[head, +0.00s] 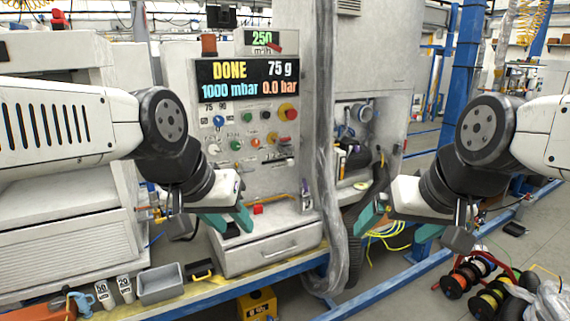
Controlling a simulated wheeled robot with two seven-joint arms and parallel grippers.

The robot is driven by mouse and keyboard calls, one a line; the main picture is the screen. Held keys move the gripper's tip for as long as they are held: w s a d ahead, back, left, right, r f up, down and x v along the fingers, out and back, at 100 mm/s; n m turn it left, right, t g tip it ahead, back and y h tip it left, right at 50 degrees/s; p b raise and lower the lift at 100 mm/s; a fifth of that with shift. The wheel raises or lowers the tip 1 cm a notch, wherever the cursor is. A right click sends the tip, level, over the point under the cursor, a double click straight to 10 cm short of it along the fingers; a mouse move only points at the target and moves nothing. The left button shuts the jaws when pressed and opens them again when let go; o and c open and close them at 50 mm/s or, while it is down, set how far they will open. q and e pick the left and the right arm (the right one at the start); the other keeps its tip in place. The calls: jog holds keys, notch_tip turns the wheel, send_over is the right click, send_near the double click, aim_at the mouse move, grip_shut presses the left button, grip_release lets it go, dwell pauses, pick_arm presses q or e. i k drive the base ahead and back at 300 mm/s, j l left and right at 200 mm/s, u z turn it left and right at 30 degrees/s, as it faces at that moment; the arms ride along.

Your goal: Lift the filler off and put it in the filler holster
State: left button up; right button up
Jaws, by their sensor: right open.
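My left gripper (230,222) has teal fingers and hangs over the left part of the station's worktop. Its fingertips show a small gap with something dark at or behind them; I cannot tell whether it holds this. My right gripper (397,230) is open and empty, in front of the station's right side, its teal fingers wide apart. I cannot clearly pick out the filler or its holster. A small dark and pale item (306,196) is at the right of the station's front, beside the grey hose. The display (246,79) reads DONE, 75 g, 1000 mbar, 0.0 bar.
A thick grey hose (326,140) hangs between my grippers. A red block (258,209) lies on the worktop above a drawer (271,249). Cable spools (487,282) stand at lower right.

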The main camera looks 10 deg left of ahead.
aim_at(154, 201)
jog(key=u, duration=1.25)
jog(key=i+l+z, duration=0.1)
jog(key=i, duration=0.6)
jog(key=i+l, duration=0.15)
jog(key=i, duration=0.55)
jog(key=l+z, duration=0.05)
